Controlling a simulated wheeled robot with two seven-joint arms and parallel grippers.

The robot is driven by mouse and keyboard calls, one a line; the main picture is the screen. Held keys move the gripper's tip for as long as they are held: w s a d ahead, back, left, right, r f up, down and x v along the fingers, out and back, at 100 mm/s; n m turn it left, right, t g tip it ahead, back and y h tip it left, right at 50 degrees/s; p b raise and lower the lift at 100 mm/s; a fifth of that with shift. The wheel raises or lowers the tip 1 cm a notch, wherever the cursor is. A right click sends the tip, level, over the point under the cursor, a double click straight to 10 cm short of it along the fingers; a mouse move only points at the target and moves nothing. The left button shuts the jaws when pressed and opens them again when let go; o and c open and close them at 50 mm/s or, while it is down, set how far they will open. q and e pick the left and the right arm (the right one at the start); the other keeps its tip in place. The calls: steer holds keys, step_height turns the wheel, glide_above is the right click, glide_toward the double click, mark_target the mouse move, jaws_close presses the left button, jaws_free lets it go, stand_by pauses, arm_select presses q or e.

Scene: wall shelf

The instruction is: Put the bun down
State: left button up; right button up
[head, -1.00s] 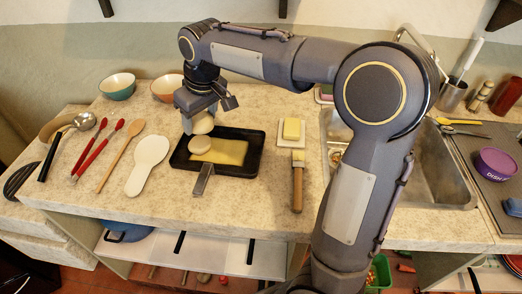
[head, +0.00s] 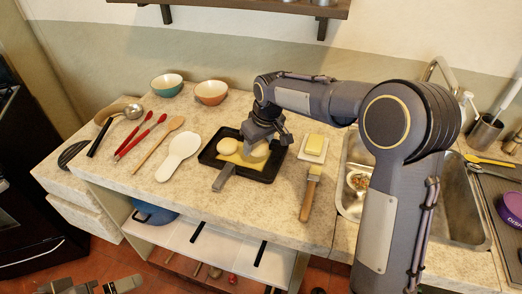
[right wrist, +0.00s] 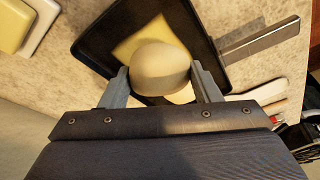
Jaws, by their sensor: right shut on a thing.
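My right gripper (head: 262,141) is over the right part of the black tray (head: 265,176). It is shut on a pale round bun (head: 257,152), which also shows between the two fingers in the right wrist view (right wrist: 160,66). The bun is low over the yellow sheet (head: 237,158) in the tray; I cannot tell whether it touches. A second pale bun (head: 227,146) lies in the tray to its left, partly hidden in the wrist view (right wrist: 182,96). A grey part at the bottom left edge looks like my left gripper (head: 95,286), cut off by the frame.
Right of the tray are a butter block (head: 315,143) on a white dish and a wooden-handled brush (head: 310,193). A white paddle (head: 178,157) lies left. Two bowls stand behind; the sink (head: 440,205) is right.

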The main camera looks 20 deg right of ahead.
mark_target(260, 160)
steer(key=shift+w+d+f, duration=0.3)
steer(key=shift+w+f, duration=0.15)
steer(key=shift+f, duration=0.1)
steer(key=shift+w+d+f, duration=0.25)
steer(key=shift+w+f, duration=0.15)
steer(key=shift+f, duration=0.15)
steer(key=shift+s+d+x, duration=0.1)
steer(key=shift+d+x, duration=0.05)
steer(key=shift+x, duration=0.8)
steer(key=shift+s+d+x, duration=0.1)
steer(key=shift+d+x, duration=0.1)
steer(key=shift+x, duration=0.75)
steer(key=shift+f, duration=0.2)
steer(key=o, duration=1)
steer(key=shift+r, duration=0.1)
